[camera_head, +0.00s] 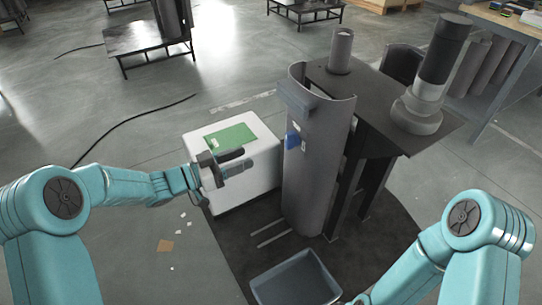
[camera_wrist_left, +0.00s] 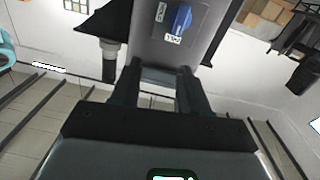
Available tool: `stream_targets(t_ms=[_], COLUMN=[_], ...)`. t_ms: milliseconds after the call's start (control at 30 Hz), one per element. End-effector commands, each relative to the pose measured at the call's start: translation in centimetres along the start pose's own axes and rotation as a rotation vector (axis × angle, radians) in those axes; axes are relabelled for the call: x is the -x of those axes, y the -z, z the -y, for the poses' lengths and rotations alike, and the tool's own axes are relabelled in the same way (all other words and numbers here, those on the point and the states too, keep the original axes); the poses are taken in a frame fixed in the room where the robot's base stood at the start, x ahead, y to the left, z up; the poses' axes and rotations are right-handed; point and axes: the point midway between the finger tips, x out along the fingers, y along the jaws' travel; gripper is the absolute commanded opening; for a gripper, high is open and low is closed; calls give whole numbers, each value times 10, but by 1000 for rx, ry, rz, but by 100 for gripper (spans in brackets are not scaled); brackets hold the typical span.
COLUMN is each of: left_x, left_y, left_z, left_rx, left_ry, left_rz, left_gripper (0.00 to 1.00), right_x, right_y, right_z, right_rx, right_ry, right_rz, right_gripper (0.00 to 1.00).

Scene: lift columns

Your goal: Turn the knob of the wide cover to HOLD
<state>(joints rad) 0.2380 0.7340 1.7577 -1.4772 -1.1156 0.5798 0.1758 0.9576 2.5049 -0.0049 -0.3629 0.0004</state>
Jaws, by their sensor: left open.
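The wide cover (camera_head: 318,165) is a tall grey curved shell standing upright in front of the dark table. Its blue knob (camera_head: 292,137) sits on the upper front, and the knob also shows in the left wrist view (camera_wrist_left: 180,19). Two small white labels with dark letters flank the knob there, one of them the nearer label (camera_wrist_left: 172,39); I cannot read them surely. My left gripper (camera_head: 246,160) is open and empty, left of the knob and apart from it. In the left wrist view, the knob lies beyond its fingertips (camera_wrist_left: 160,75). My right gripper is out of view.
A white box (camera_head: 262,170) with a green sheet (camera_head: 230,137) stands beneath my left gripper. A grey bin (camera_head: 295,280) is on the floor at the front. The dark table (camera_head: 375,100) behind the cover bears a black and white column (camera_head: 440,55) and a small grey cylinder (camera_head: 341,50).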

Motion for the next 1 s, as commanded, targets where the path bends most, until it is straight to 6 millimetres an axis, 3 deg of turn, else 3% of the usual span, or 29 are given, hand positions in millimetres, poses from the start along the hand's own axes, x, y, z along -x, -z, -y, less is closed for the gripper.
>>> stream_targets(t_ms=[33, 200, 467, 567, 1000], left_x=[3, 9, 4, -11, -113], left_y=[-14, -20, -28, -27, -27], left_z=[7, 18, 20, 20, 24], left_rx=[-40, -87, -92, -92, -91], left_ry=[-1, 16, 19, 18, 21], left_rz=[-1, -10, -12, -12, -13], left_gripper=[45, 45, 45, 45, 45], right_x=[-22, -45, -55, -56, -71], right_y=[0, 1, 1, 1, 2], right_z=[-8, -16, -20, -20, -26], right_rx=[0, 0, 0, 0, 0], right_ry=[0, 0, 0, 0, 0], right_rz=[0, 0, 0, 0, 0], right_gripper=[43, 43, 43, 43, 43])
